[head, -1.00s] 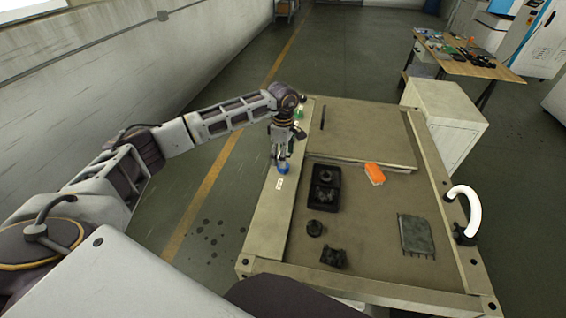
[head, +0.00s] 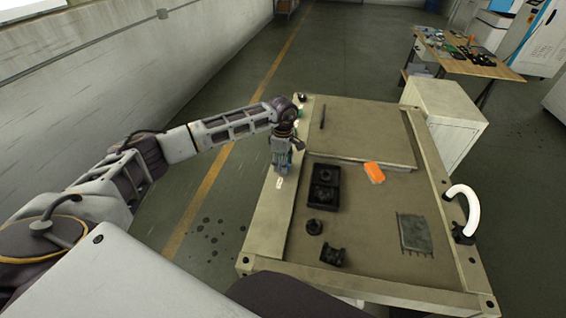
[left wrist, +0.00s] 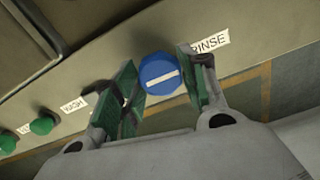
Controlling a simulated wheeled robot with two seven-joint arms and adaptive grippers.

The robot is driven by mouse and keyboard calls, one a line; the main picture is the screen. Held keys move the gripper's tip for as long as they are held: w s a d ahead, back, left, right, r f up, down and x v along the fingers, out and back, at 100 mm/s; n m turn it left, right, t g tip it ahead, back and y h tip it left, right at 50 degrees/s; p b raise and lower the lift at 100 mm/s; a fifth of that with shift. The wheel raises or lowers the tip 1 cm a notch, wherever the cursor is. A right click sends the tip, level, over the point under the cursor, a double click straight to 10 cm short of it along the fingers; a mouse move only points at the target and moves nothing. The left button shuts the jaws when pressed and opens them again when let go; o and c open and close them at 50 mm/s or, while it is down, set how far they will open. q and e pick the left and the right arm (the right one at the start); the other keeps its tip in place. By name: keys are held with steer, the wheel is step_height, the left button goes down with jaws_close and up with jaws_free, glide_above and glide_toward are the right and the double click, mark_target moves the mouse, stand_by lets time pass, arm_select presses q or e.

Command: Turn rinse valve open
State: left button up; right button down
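The rinse valve is a round blue knob (left wrist: 160,74) with a white bar across its face, beside the RINSE label (left wrist: 210,43). In the left wrist view, its bar is slightly tilted, rising to the right. In the head view, my left gripper (head: 283,161) points down at the left rail of the bench and covers most of the knob. My right gripper is not in view.
Green knobs (left wrist: 42,125) stand along the same rail near the WASH label (left wrist: 73,104). The bench (head: 370,138) carries a black tray (head: 323,187), an orange block (head: 374,172), a grey comb-like plate (head: 416,232) and small black parts. A white curved pipe (head: 472,206) rises at its right edge.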

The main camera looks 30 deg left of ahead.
arm_select(q)
steer(key=c, duration=0.4)
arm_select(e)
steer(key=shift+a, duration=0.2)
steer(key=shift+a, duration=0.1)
